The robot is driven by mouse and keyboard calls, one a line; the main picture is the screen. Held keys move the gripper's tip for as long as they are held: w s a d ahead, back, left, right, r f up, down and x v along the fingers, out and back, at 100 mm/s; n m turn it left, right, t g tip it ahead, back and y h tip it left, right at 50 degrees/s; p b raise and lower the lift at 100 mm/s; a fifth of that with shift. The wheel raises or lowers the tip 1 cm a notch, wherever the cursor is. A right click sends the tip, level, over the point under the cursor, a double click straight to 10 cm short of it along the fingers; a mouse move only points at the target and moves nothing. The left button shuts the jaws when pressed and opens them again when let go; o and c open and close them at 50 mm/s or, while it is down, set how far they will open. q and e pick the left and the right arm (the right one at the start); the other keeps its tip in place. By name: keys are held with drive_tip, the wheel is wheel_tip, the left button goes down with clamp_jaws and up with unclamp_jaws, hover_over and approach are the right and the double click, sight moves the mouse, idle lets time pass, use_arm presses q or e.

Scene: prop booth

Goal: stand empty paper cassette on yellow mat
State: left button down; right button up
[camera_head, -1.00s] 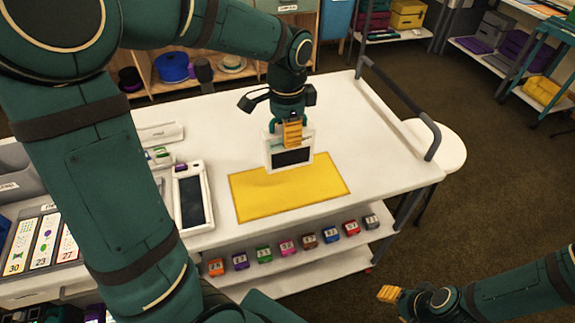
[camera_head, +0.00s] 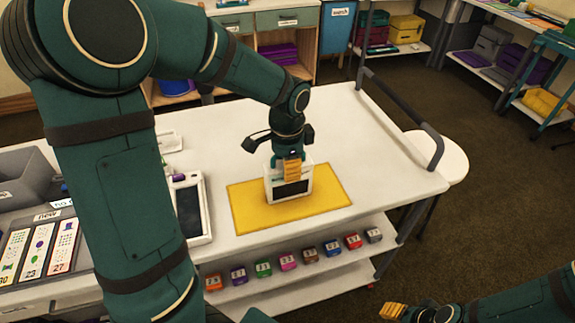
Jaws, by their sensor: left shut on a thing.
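The paper cassette (camera_head: 276,192) is a white upright frame with a dark window. It stands over the middle of the yellow mat (camera_head: 245,208), its lower edge at or very near the mat; I cannot tell whether it touches. My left gripper (camera_head: 292,169) points down with its yellow fingertips shut on the cassette's top part, hiding some of it. My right gripper (camera_head: 392,311) is low at the bottom right, clear of the cart, its yellow fingertips showing; its opening is not clear.
A white tablet-like device (camera_head: 190,208) lies left of the mat. Grey bins with picture cards (camera_head: 38,245) are at the far left. A dark rail (camera_head: 400,110) edges the cart's right side. Several coloured numbered blocks (camera_head: 288,260) line the lower shelf. The tabletop behind the mat is clear.

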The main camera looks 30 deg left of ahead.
use_arm(q)
drive_tip(key=c, duration=0.6)
unclamp_jaws()
wheel_tip(320, 180, up, 12)
drive_tip(key=p, duration=0.3)
drive_tip(key=shift+r, duration=0.1)
